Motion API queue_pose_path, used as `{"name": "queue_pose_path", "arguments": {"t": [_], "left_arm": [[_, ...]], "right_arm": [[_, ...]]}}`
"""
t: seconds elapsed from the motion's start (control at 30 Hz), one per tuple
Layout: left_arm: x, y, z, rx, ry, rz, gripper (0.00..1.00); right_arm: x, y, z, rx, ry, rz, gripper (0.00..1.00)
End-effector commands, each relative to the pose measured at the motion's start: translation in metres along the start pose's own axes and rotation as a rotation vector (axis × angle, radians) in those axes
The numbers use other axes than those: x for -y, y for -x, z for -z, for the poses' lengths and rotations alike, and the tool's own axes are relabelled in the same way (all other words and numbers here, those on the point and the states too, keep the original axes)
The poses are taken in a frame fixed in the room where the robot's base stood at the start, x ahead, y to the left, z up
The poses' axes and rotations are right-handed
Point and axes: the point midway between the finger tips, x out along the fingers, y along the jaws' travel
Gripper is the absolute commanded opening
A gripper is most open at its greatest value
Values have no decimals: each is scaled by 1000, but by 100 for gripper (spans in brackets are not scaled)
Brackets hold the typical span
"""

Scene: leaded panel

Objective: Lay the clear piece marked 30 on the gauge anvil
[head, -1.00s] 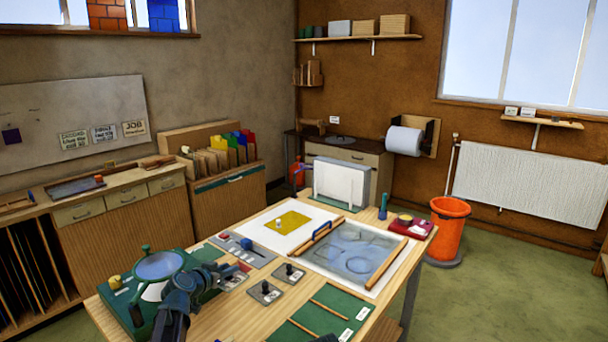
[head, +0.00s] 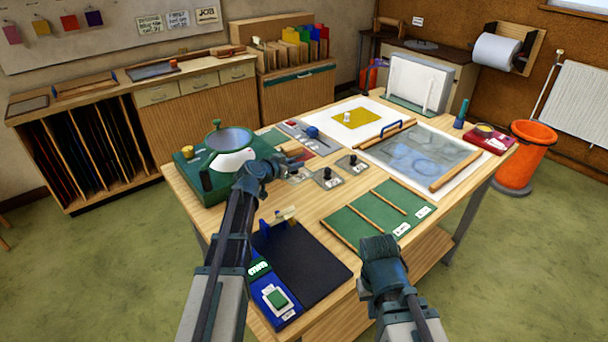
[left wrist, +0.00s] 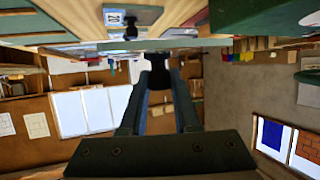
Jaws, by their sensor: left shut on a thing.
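My left gripper (head: 284,166) is over the worktable beside the green lens stand, its fingers pointing away from me. In the left wrist view, its fingers (left wrist: 160,75) are closed together, with a thin pale greenish edge (left wrist: 205,43) across them. This looks like a clear piece seen edge-on; its mark cannot be read. A blue device (head: 260,268) with an "mm" label and a dark flat bed (head: 308,262) is at the table's near end. I cannot tell which part is the gauge anvil. My right gripper (head: 379,246) is near the right table edge; its fingertips are hidden.
The green lens stand (head: 188,172) is left of my left gripper. Small black-knobbed blocks (head: 326,179) lie just right of it. A green mat (head: 365,228) with wooden strips, a glass-topped board (head: 425,148) and a yellow sheet (head: 352,117) occupy the table.

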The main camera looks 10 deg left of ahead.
Motion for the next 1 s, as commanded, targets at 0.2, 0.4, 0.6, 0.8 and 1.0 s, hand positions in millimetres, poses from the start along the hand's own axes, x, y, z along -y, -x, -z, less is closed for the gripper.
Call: {"name": "queue_pose_path", "arguments": {"t": [0.2, 0.4, 0.6, 0.8, 1.0], "left_arm": [[0, -14, -34, 0, 0, 0, 0], [0, -16, -40, 0, 0, 0, 0], [0, -20, -48, 0, 0, 0, 0], [0, -30, -74, 0, 0, 0, 0], [0, -34, -83, 0, 0, 0, 0]], "right_arm": [[4, -37, 2, 0, 0, 0, 0], [4, -43, 2, 0, 0, 0, 0], [5, -52, 3, 0, 0, 0, 0], [8, -79, 5, 0, 0, 0, 0], [8, -89, 5, 0, 0, 0, 0]]}}
